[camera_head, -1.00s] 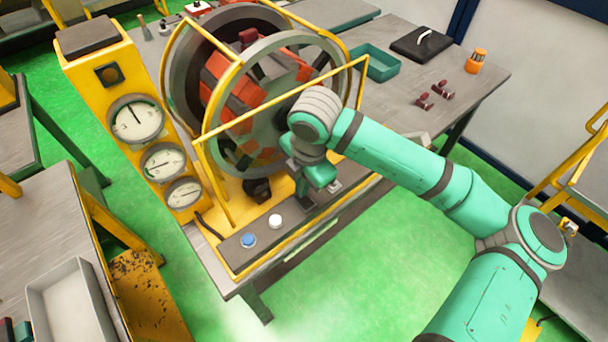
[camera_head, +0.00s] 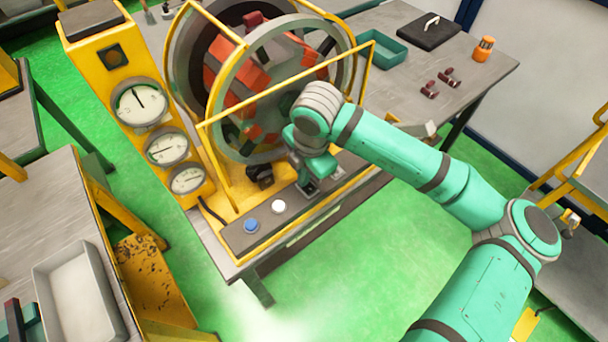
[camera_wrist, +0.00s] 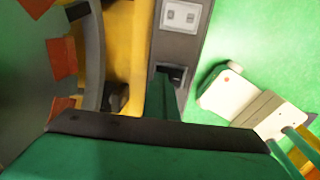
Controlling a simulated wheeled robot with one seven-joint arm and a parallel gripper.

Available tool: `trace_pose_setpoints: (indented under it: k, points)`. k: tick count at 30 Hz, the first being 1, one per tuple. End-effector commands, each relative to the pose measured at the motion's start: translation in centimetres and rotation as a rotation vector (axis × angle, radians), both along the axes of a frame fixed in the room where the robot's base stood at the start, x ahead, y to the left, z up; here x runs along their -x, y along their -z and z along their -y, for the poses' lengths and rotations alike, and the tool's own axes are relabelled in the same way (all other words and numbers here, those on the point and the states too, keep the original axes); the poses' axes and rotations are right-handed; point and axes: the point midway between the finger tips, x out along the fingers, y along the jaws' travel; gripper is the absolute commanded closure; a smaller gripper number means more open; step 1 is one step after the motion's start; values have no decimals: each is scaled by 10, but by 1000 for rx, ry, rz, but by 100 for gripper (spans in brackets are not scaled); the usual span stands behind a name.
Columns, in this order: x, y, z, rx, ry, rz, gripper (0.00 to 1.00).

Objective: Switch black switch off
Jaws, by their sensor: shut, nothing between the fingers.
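The control panel (camera_head: 238,238) runs along the front of the yellow winding machine. My gripper (camera_head: 310,180) is at the right part of this panel, pointing down, with its fingers shut and empty. In the wrist view my gripper (camera_wrist: 164,85) reaches over the panel, with its tip beside a dark switch (camera_wrist: 176,72) set in a grey plate. This looks like the black switch. The finger partly covers it, and I cannot tell its position or whether I touch it. A pale switch plate (camera_wrist: 181,15) sits farther along the panel.
A blue button (camera_head: 251,225) and a white button (camera_head: 278,206) are on the panel's left part. The large wheel (camera_head: 262,90) with red blocks stands behind, inside yellow rails (camera_head: 290,85). Gauges (camera_head: 141,103) stand at left. Green floor in front is clear.

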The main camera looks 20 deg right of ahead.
Motion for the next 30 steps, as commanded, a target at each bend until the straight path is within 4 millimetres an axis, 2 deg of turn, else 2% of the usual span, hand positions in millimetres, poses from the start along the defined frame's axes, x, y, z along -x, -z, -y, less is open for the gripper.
trace_pose_setpoints:
  k: [12,23,26,30]
  points:
    - [15,-1,5,0,0,-5,100]
    - [15,-3,5,0,0,-3,100]
    - [15,-9,5,2,-2,-2,100]
    - [16,-29,5,4,-5,-1,100]
